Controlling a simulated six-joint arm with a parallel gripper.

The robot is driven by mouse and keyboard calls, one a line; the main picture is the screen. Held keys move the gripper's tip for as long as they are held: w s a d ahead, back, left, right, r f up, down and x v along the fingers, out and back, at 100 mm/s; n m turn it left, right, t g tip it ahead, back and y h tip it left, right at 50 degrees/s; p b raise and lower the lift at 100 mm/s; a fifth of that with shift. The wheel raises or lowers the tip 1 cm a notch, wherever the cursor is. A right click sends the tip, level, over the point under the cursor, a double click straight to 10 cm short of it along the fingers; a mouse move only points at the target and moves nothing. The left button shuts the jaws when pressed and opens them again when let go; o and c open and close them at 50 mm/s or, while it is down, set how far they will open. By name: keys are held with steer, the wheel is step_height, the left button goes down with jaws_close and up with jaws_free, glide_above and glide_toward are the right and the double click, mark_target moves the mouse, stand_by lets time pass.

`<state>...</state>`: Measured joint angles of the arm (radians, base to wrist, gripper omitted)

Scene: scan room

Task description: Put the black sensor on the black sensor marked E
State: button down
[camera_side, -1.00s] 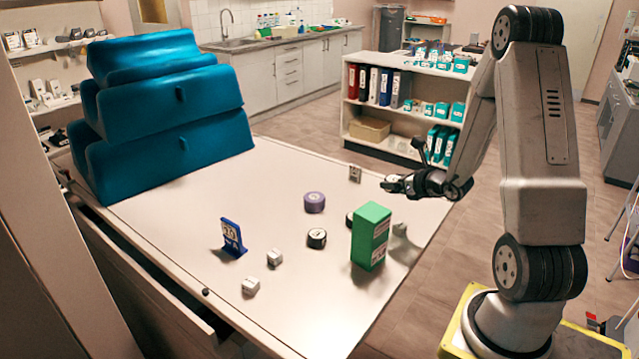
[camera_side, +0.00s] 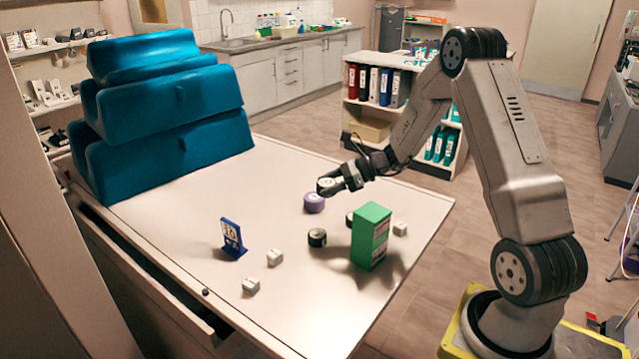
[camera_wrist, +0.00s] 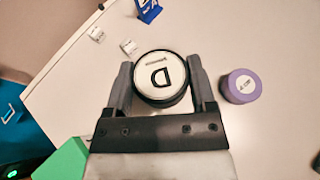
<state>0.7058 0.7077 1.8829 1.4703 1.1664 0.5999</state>
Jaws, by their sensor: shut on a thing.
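My gripper (camera_side: 330,184) is shut on a round black sensor with a white top. In the wrist view this held black sensor (camera_wrist: 160,78) sits between both fingers, and its top reads D. In the side view it hangs above the table beside the purple disc (camera_side: 314,203). A black sensor with a pale top (camera_side: 317,237) stands on the table in front of the gripper. Another dark round thing (camera_side: 350,218) is partly hidden behind the green box (camera_side: 370,237). No E can be read on either, so I cannot tell which is marked E.
A blue stand (camera_side: 232,237) and white cubes (camera_side: 274,257) lie at the front left of the white table (camera_side: 190,215). Another white cube (camera_side: 400,228) is right of the green box. Teal wedge cushions (camera_side: 165,110) fill the table's left back. The middle left is clear.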

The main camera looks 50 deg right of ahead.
steer(key=shift+w+a+f+n+g+y, duration=0.25)
steer(key=shift+a+n+g+y, duration=0.35)
steer(key=shift+a+n, duration=0.15)
steer(key=shift+w+a+f+n+g+y, duration=0.1)
steer(key=shift+a+f+n+g+y, duration=0.1)
steer(key=shift+a+n+g+y, duration=0.45)
steer(key=shift+a+f, duration=0.1)
steer(key=shift+a, duration=0.05)
glide_above(319, 233)
steer(key=shift+a+f, duration=0.1)
steer(key=shift+f, duration=2.9)
steer(key=shift+f, duration=1.9)
steer(key=shift+f, duration=0.15)
jaws_free()
steer(key=shift+r, duration=0.2)
